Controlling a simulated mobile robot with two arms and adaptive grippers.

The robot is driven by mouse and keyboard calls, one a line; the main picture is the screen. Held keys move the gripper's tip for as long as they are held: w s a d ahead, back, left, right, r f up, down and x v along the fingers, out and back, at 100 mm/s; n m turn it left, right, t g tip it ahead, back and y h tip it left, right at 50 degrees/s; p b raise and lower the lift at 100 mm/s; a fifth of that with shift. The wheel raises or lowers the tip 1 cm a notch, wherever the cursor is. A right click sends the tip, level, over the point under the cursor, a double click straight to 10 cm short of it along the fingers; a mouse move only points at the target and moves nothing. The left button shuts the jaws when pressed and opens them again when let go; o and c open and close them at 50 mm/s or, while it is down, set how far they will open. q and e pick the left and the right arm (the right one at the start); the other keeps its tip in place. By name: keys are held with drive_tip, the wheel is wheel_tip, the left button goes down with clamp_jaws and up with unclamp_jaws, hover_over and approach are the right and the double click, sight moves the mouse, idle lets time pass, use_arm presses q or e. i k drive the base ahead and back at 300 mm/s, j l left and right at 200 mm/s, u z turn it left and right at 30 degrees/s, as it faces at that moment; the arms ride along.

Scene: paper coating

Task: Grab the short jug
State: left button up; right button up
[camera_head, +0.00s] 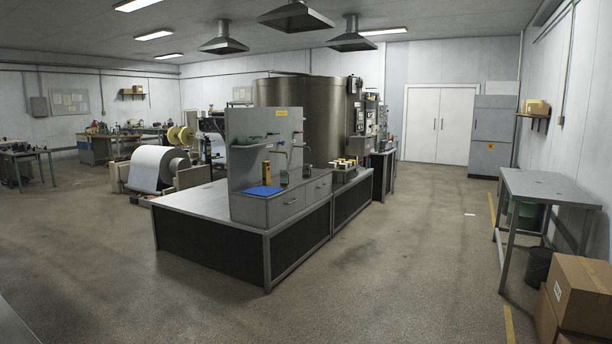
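A workbench (195,204) with a dark lower side stands in the middle of the room, some distance away. On its raised grey drawer section (290,203) stand two small clear or grey vessels, one (284,178) near the blue mat and one (307,171) further right. Either may be the short jug; they are too small to tell which. A yellow upright item (266,172) stands beside the blue mat (264,191). Neither of my grippers is in view.
Open floor (400,270) lies in front and to the right of the workbench. A metal table (540,186), a dark bin (538,267) and cardboard boxes (580,290) line the right wall. A large paper roll (158,167) stands left of the workbench.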

sight(306, 171)
drive_tip(key=i, duration=5.4)
